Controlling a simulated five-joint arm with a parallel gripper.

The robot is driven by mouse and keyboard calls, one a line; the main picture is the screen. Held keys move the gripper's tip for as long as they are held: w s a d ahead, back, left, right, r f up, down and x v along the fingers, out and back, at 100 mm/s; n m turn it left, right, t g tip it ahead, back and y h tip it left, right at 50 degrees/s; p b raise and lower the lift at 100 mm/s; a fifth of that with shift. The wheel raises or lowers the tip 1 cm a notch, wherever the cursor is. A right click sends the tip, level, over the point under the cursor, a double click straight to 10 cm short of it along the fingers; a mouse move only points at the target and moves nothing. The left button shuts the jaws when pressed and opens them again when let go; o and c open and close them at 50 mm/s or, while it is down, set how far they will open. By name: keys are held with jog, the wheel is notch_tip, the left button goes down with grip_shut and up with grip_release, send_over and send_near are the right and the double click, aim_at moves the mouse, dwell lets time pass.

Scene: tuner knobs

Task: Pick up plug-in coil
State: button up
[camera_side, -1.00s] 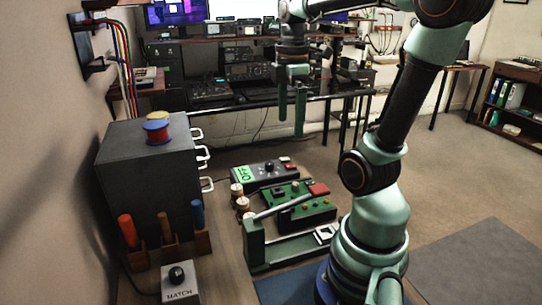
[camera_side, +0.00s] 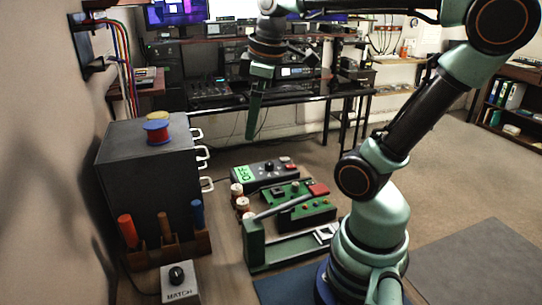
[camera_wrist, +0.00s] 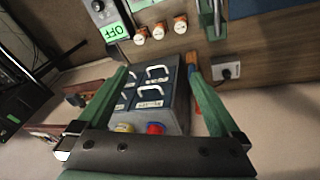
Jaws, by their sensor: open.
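Several small coils with white and reddish-brown bands stand in a row in the wrist view; one is the middle coil (camera_wrist: 159,30), between the left one (camera_wrist: 140,36) and the right one (camera_wrist: 180,24). In the side view, two of them, the far coil (camera_side: 237,190) and the near coil (camera_side: 242,205), stand at the left edge of the green equipment. My gripper (camera_side: 254,118) is high above the bench with its fingers pointing down. In the wrist view my gripper (camera_wrist: 158,72) is open, with nothing between its fingers.
A grey drawer cabinet (camera_side: 140,175) with white handles stands left, with a red-and-blue spool (camera_side: 157,131) on top. A grey box with a green OFF display (camera_side: 243,174), a green lever device (camera_side: 255,245) and a knob box (camera_side: 180,283) share the bench. Tool handles (camera_side: 126,228) stand in front of the cabinet.

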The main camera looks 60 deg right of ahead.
jog(key=w+a+f+m+t, duration=0.1)
jog(key=a+f+m+t, duration=0.1)
jog(key=a, duration=0.5)
notch_tip(320, 180, down, 2)
jog(key=shift+w+a+f+m+t+y, duration=0.1)
jog(key=shift+w+a+m+t+y, duration=0.2)
jog(key=shift+m, duration=0.5)
jog(key=shift+a+f, duration=0.1)
jog(key=shift+a, duration=0.05)
jog(key=c, duration=0.4)
jog(key=shift+o, duration=0.2)
jog(key=shift+m, duration=0.3)
jog(key=shift+f, duration=0.1)
jog(key=shift+s+d+f+n+g, duration=0.1)
jog(key=shift+d+f+n+g, duration=0.9)
jog(key=shift+f+n, duration=2.25)
jog(key=shift+d+f+n+g, duration=0.95)
jog(key=shift+f+n, duration=1.05)
jog(key=shift+f, duration=2.3)
jog(key=shift+s+d+f+n+g, duration=0.1)
jog(key=shift+d+f+n+g, duration=0.9)
jog(key=shift+f+n, duration=2.25)
